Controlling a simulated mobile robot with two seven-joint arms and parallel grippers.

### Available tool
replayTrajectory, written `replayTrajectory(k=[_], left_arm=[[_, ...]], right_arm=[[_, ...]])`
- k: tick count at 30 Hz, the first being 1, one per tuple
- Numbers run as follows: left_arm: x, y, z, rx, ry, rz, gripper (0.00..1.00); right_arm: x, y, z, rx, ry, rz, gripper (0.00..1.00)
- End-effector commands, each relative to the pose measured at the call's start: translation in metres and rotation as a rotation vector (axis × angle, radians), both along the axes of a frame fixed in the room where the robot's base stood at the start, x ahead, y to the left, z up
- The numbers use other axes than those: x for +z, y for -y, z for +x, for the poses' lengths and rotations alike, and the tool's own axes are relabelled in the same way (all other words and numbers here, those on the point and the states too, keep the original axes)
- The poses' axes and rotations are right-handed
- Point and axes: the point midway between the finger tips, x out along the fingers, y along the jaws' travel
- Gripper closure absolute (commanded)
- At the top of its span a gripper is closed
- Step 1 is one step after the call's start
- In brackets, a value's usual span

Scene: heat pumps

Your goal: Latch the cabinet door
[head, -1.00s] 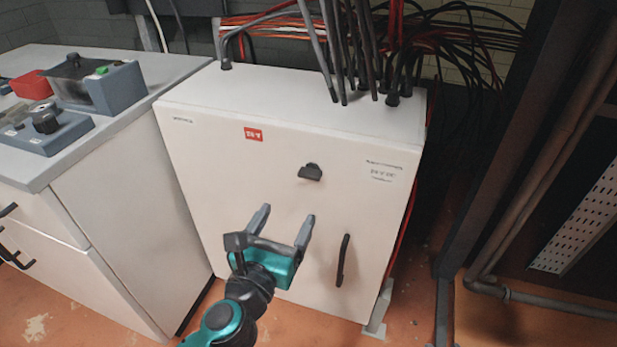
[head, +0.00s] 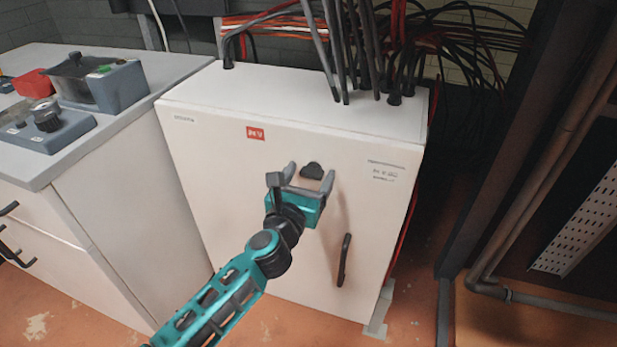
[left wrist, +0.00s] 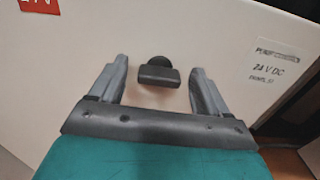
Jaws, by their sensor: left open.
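The white cabinet (head: 225,180) has its door facing me, and the door looks closed. A small black latch knob (head: 313,170) sits in the upper middle of the door; its wide grip lies roughly level in the left wrist view (left wrist: 157,75). A black vertical handle (head: 344,260) is lower right on the door. My left gripper (head: 309,178) is open in front of the latch knob. In the left wrist view its fingers (left wrist: 158,90) stand to either side of the knob, with gaps on both sides. My right gripper is not in view.
A counter (head: 125,165) with a blue-grey control box (head: 45,130) and a red box (head: 33,84) stands left of the cabinet. Dark cables (head: 352,50) rise from the cabinet top. Pipes (head: 545,190) run at the right. Space before the door is clear.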

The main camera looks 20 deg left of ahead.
Motion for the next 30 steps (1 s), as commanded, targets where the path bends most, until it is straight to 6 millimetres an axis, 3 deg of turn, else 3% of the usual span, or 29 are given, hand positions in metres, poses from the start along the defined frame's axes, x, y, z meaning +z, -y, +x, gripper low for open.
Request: replayTrajectory(k=[5, 23, 30], left_arm=[[0.0000, 0.0002, -0.0001, 0.000, 0.000, 0.000, 0.23], [0.0000, 0.0002, -0.0004, 0.000, 0.000, 0.000, 0.79], [0.0007, 0.0003, -0.0004, 0.000, 0.000, 0.022, 0.79]], right_arm=[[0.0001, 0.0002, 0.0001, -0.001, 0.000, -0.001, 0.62], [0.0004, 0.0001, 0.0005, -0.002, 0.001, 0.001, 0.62], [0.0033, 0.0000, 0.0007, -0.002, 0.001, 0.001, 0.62]])
